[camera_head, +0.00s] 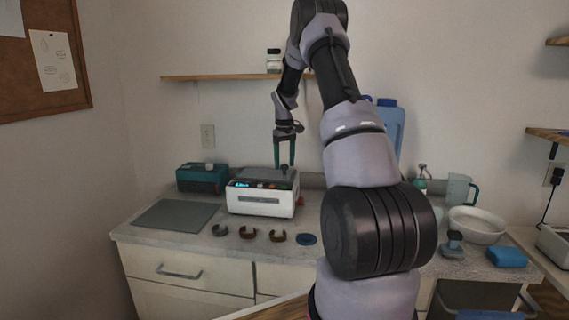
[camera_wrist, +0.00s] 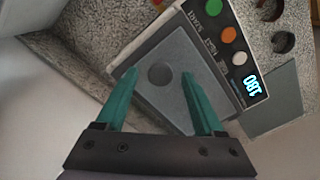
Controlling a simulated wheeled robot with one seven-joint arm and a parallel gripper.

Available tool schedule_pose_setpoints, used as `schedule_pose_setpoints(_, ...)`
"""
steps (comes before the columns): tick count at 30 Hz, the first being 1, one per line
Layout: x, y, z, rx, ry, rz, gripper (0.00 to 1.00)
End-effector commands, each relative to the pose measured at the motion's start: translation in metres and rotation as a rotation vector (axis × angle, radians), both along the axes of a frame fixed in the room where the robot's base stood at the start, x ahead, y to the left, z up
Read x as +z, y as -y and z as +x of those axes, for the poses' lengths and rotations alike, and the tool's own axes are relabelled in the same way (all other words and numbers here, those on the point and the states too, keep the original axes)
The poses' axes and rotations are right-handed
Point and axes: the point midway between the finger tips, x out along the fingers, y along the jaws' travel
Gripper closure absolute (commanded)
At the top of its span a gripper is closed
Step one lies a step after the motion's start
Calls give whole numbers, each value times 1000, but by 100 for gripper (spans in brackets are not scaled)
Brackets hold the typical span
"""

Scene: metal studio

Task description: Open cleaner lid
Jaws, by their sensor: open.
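The cleaner (camera_head: 260,203) is a white box with a dark top, standing on the counter in the head view. Its grey lid (camera_wrist: 172,80) lies flat and closed in the wrist view, with a round knob (camera_wrist: 160,74) near the middle. A control strip with coloured buttons (camera_wrist: 228,35) and a lit display (camera_wrist: 254,87) runs along one side. My gripper (camera_head: 284,166) points down just above the lid. I cannot tell the exact height of the fingertips above the lid.
A teal box (camera_head: 202,178) stands behind left of the cleaner, and a grey mat (camera_head: 176,215) lies at the left. Several small rings (camera_head: 247,232) lie in front. A white bowl (camera_head: 476,225) and a blue block (camera_head: 506,257) are at the right.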

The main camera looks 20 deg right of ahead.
Motion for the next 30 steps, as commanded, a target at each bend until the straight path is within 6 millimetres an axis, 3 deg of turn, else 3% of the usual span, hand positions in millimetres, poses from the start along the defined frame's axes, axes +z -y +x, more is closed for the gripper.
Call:
schedule_pose_setpoints(10, -6, 0, 0, 0, 1, 0, 30)
schedule_pose_setpoints(11, -6, 0, 0, 0, 1, 0, 34)
schedule_pose_setpoints(16, -6, 0, 0, 0, 1, 0, 99)
schedule_pose_setpoints(30, -5, 0, 0, 0, 1, -1, 100)
